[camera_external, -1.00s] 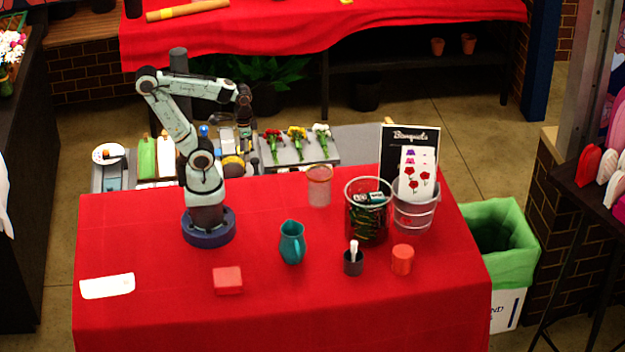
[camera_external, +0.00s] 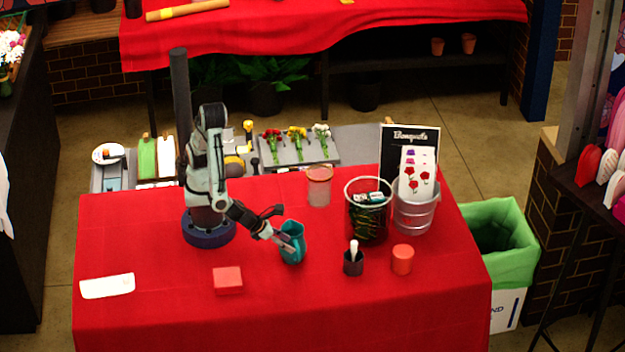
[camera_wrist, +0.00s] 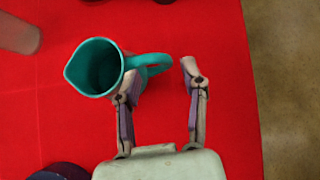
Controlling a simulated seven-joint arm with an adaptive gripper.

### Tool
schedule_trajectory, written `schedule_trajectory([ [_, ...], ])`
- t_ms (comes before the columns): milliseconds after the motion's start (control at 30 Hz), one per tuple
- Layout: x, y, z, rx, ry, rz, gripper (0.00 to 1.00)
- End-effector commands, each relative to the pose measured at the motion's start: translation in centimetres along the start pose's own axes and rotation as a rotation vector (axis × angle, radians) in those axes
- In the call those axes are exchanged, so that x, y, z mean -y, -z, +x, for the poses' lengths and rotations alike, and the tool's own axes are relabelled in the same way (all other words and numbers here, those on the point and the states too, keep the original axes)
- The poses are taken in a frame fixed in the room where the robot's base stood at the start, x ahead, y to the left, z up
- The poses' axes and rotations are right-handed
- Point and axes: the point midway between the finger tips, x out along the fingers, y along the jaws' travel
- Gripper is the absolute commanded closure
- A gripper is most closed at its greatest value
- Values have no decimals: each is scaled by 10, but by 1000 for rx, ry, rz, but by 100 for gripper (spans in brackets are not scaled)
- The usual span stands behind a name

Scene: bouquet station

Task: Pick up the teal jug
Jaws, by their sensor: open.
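The teal jug (camera_external: 297,252) stands upright on the red table, with my gripper (camera_external: 282,229) beside its left side in the external view. In the wrist view, the jug (camera_wrist: 97,68) shows its open mouth, with its spout to the left and its handle to the right. My gripper (camera_wrist: 160,78) is open there. The left finger overlaps the handle side of the jug and the right finger is beyond the handle's end. The handle reaches across the space between the fingertips. I cannot tell whether either finger touches the jug.
A glass jar (camera_external: 319,187), a wide glass container (camera_external: 367,218) and a metal bucket (camera_external: 413,216) stand behind and right. A red block (camera_external: 228,280) lies front left. The table's front is clear.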

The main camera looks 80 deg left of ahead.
Motion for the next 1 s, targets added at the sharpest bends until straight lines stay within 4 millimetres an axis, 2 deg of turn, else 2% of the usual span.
schedule_trajectory([
  [33,1,10,0,16,11,97,57],
  [100,3,18,0,34,28,187,57],
  [200,4,22,4,45,36,244,57],
  [600,6,20,61,45,34,242,57],
  [933,6,19,68,44,36,241,57],
  [967,6,19,68,44,36,241,60],
  [1000,6,19,68,44,36,241,73],
])
